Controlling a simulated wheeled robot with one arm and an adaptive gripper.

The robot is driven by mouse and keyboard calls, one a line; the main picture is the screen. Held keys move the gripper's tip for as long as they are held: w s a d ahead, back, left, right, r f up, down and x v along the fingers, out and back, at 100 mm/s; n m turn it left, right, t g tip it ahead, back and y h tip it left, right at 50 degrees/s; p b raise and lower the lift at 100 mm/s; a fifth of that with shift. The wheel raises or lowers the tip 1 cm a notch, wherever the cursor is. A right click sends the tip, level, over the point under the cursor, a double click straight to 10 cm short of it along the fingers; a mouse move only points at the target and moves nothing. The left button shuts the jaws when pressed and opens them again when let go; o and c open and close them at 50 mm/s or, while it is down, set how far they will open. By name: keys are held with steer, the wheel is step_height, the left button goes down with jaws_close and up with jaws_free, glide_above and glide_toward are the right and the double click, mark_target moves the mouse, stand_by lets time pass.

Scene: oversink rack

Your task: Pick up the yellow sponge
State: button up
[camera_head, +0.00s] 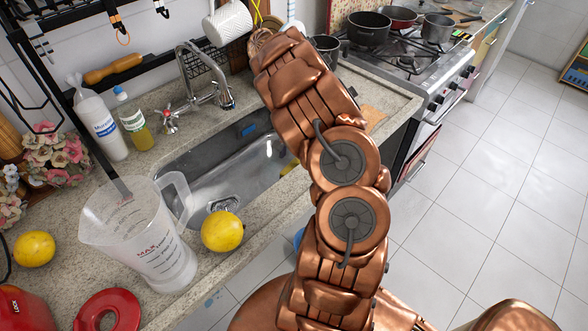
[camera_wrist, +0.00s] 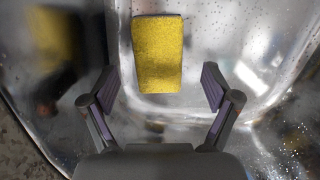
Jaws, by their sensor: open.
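The yellow sponge (camera_wrist: 158,50) lies in the metal sink (camera_wrist: 215,40), ahead of my gripper in the wrist view. My gripper (camera_wrist: 159,88) is open and empty, its two fingers spread wider than the sponge. The sponge is centred between the line of the fingers and slightly beyond their tips; how far below them it lies I cannot tell. In the head view a small yellow patch (camera_head: 289,169) shows at the sink's right side beside my arm, probably the sponge, mostly hidden. My gripper is hidden behind my arm there.
A faucet (camera_head: 205,80) stands behind the sink (camera_head: 205,165). A clear measuring jug (camera_head: 150,235) and a lemon (camera_head: 222,231) stand on the near counter. Bottles (camera_head: 100,122) stand at the back left. A stove with pots (camera_head: 368,28) is at the far right. A blue item (camera_head: 250,128) sits at the sink's back wall.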

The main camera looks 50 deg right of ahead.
steer(key=shift+s+a+f+p, duration=0.15)
steer(key=shift+f+p, duration=0.2)
steer(key=shift+f, duration=0.6)
steer(key=shift+w+a+f+p, duration=0.1)
steer(key=shift+f+p, duration=0.2)
steer(key=shift+f, duration=0.6)
steer(key=c, duration=1)
steer(key=shift+o, duration=0.2)
steer(key=shift+r, duration=0.1)
steer(key=shift+s+r+b, duration=0.1)
steer(key=shift+r+b, duration=1.55)
steer(key=shift+r, duration=3.3)
